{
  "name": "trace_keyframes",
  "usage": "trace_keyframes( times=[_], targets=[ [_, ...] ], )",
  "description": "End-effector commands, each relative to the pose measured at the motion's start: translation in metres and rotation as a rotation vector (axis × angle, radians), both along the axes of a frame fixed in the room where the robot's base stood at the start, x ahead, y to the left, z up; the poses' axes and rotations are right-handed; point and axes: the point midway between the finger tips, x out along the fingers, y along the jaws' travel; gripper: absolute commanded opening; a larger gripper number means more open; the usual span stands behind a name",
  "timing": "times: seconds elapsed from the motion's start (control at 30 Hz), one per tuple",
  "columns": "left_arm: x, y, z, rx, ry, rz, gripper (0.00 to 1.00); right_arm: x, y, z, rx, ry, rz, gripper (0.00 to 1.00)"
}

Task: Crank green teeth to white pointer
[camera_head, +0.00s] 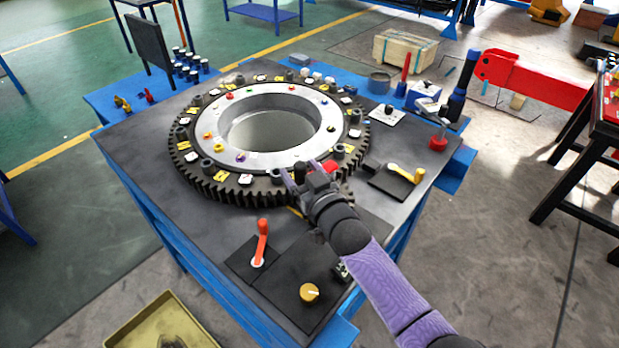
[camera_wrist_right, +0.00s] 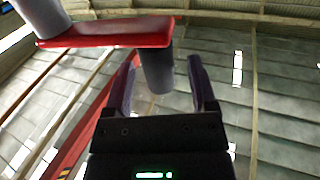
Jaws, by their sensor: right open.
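A large dark ring gear (camera_head: 235,190) lies flat on the workbench, its teeth facing outward. Its pale inner ring (camera_head: 215,145) carries small coloured studs, and yellow and white tiles sit around the gear. I cannot make out the green teeth or the white pointer. My right gripper (camera_head: 303,170) is over the near right edge of the gear, beside a red crank (camera_head: 329,167). In the right wrist view the red crank arm (camera_wrist_right: 110,32) crosses above, and its grey handle (camera_wrist_right: 157,68) stands between the open fingers of that gripper (camera_wrist_right: 160,90). My left gripper is out of view.
A yellow crank (camera_head: 405,172) and a red knob (camera_head: 438,141) are on the bench's right. An orange lever (camera_head: 262,243) and a yellow knob (camera_head: 309,292) are at its front. A dark upright panel (camera_head: 150,40) stands back left.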

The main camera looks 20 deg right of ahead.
Motion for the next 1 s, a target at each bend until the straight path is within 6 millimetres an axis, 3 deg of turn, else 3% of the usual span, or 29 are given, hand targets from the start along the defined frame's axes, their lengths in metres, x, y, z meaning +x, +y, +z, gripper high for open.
trace_keyframes(
  times=[0.2, 0.33, 1.0],
  targets=[
    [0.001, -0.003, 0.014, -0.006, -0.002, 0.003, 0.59, -0.049, -0.011, 0.002, 0.002, 0.002, 0.001, 0.73],
    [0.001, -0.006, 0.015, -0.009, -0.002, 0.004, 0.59, -0.065, -0.014, 0.001, 0.001, 0.001, 0.001, 0.73],
    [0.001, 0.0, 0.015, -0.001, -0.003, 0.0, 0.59, -0.072, -0.015, -0.002, -0.003, 0.019, -0.004, 0.73]
  ],
)
